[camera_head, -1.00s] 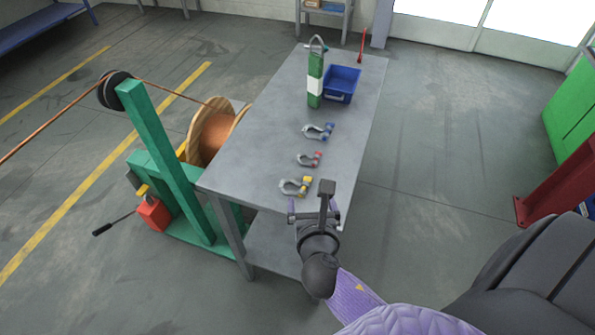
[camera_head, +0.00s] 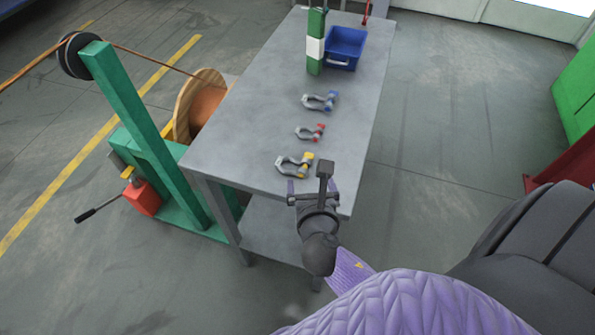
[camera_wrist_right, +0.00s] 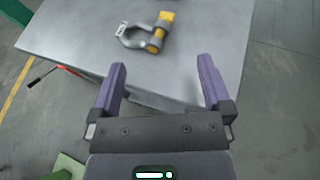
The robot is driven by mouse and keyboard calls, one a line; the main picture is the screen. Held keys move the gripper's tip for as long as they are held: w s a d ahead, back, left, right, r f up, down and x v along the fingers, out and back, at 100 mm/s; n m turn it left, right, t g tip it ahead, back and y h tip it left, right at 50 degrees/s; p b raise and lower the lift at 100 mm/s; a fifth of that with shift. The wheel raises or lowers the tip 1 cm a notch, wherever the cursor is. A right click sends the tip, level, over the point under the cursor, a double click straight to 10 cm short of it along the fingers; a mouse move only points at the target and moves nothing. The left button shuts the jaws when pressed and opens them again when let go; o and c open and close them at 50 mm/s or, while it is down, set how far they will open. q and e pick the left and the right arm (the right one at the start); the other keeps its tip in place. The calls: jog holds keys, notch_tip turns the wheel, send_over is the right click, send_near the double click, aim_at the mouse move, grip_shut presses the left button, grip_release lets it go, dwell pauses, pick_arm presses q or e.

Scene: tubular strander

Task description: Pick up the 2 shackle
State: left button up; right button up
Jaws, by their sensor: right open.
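Three grey shackles lie in a row on the grey table (camera_head: 240,130). The nearest has a yellow pin (camera_head: 295,166), the middle one a red pin (camera_head: 310,132), the farthest a blue pin (camera_head: 321,101). I cannot make out which is marked 2. My right gripper (camera_head: 313,187) is open and empty at the table's near edge, just short of the yellow-pin shackle. In the right wrist view that shackle (camera_wrist_right: 147,32) lies beyond the two purple fingers (camera_wrist_right: 163,78), apart from them. My left gripper is not in view.
A blue bin (camera_head: 346,48) and a green and white post (camera_head: 315,42) stand at the table's far end. A green stand with a red block (camera_head: 142,198) and a copper spool (camera_head: 207,104) is left of the table. The floor right of the table is clear.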

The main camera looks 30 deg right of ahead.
aim_at(304, 163)
jog(key=shift+w+d+f, duration=0.1)
jog(key=shift+w+f, duration=0.15)
jog(key=shift+f, duration=0.55)
jog(key=b+x, duration=0.2)
jog(key=x, duration=0.2)
jog(key=b+x, duration=0.1)
jog(key=x, duration=0.4)
jog(key=shift+w+a+r+b, duration=0.15)
jog(key=shift+a+b, duration=0.1)
jog(key=shift+b, duration=0.15)
jog(key=shift+w+d, duration=0.1)
jog(key=shift+w, duration=0.1)
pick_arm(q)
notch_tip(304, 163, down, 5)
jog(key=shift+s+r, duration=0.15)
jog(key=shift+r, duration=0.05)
pick_arm(e)
jog(key=shift+s, duration=0.1)
grip_shut()
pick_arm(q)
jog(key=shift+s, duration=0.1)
